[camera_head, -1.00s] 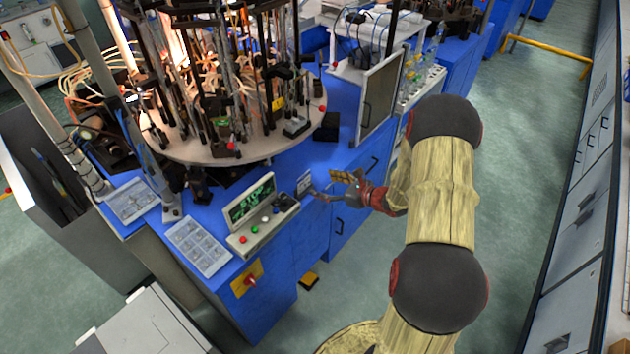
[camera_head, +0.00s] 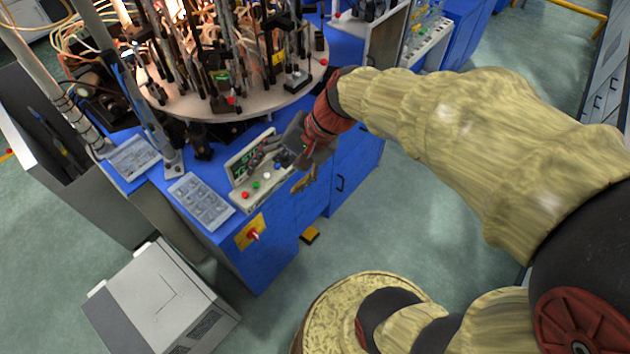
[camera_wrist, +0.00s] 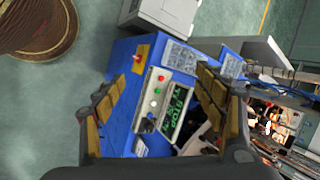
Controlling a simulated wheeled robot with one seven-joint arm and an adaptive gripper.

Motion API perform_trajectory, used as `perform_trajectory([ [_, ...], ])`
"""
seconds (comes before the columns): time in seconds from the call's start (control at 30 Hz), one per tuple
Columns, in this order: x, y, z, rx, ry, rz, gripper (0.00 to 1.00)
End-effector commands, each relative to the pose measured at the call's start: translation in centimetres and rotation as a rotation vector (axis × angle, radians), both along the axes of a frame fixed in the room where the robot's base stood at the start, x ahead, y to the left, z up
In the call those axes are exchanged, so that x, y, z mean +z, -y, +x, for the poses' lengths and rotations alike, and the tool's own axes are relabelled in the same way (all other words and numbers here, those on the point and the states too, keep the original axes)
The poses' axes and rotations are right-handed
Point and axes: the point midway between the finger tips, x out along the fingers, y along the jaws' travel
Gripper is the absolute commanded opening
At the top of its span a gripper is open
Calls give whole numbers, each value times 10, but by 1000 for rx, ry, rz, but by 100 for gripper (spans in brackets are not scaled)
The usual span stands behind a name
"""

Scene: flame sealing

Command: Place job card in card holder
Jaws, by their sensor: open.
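My gripper (camera_head: 282,166) is over the right end of the control console on the blue cabinet's front edge. In the wrist view my gripper (camera_wrist: 160,80) is open, with its tan-padded fingers wide apart and nothing between them. A small pale flat piece (camera_wrist: 141,147) shows near the cabinet edge in the wrist view, low between the fingers. It may be the job card or its holder; I cannot tell which. In the head view my gripper and wrist cover that spot.
The console (camera_head: 246,199) has a lit screen and coloured buttons. Left of it lies a grey panel (camera_head: 201,203). A round machine table (camera_head: 190,103) crowded with rods stands behind. A yellow-backed red switch (camera_head: 252,234) is on the cabinet front. Open floor lies in front.

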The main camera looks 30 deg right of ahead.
Motion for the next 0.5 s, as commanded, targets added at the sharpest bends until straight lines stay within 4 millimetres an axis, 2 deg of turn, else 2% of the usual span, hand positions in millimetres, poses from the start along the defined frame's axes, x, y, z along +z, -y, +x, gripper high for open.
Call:
perform_trajectory([
  [0.03, 12, -4, -19, 100, 54, -98, 70],
  [0.1, 24, -2, -43, 230, 122, -241, 70],
  [0.2, 39, 8, -70, 387, 215, -428, 70],
  [0.3, 52, 20, -87, 497, 292, -577, 70],
  [0.5, 67, 34, -101, 597, 368, -728, 70],
])
